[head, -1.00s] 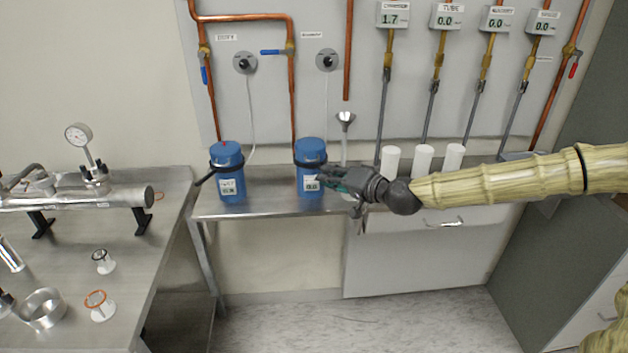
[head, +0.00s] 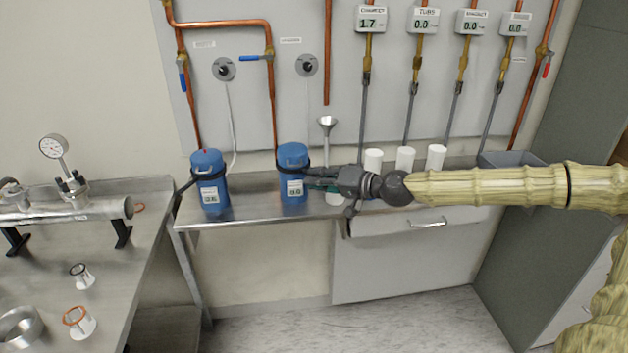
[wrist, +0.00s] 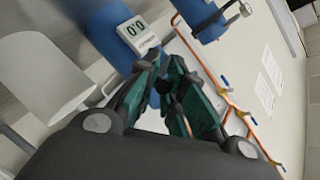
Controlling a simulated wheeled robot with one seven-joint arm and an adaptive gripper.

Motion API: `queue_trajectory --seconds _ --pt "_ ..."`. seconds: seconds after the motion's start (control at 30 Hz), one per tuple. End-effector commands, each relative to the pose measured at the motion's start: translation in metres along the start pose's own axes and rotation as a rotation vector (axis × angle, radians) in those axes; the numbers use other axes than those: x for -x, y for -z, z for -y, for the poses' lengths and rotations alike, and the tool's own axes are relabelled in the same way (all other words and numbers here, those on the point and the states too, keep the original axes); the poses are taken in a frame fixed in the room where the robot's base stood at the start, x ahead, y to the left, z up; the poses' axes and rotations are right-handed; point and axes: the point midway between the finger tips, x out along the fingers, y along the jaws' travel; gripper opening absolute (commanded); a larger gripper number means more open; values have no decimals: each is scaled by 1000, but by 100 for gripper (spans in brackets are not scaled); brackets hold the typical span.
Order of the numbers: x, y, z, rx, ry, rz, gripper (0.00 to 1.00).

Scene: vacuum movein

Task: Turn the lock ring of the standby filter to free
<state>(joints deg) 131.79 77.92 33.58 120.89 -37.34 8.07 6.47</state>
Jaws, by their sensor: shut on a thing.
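Two blue filter canisters with black lock rings stand upright on the steel bench in the head view. The right canister (head: 293,186) has its black lock ring (head: 291,167) near the top, with a lever pointing right toward my gripper. The left canister (head: 210,182) has its lever pointing down-left. The wall labels are too blurred to read surely which is standby. My gripper (head: 318,184) is at the right canister's right side, shut on the ring's lever. In the wrist view my green-padded fingers (wrist: 170,100) are close together; the grip itself is mostly hidden.
Copper pipes (head: 272,90) run down the wall behind. A side table (head: 110,235) with a gauge assembly is at the left.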

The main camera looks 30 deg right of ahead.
Motion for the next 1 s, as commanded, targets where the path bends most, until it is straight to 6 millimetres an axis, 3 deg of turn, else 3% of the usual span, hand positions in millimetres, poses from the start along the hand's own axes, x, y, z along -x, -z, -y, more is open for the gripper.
queue_trajectory --seconds 0.23,0.3,0.4,1.0 --pt "0 -1 -2 -2 -2 1 0" --pt "0 0 -2 -2 -2 1 20" --pt "0 0 -1 -2 -2 0 33" --pt "2 6 9 0 1 -2 33"
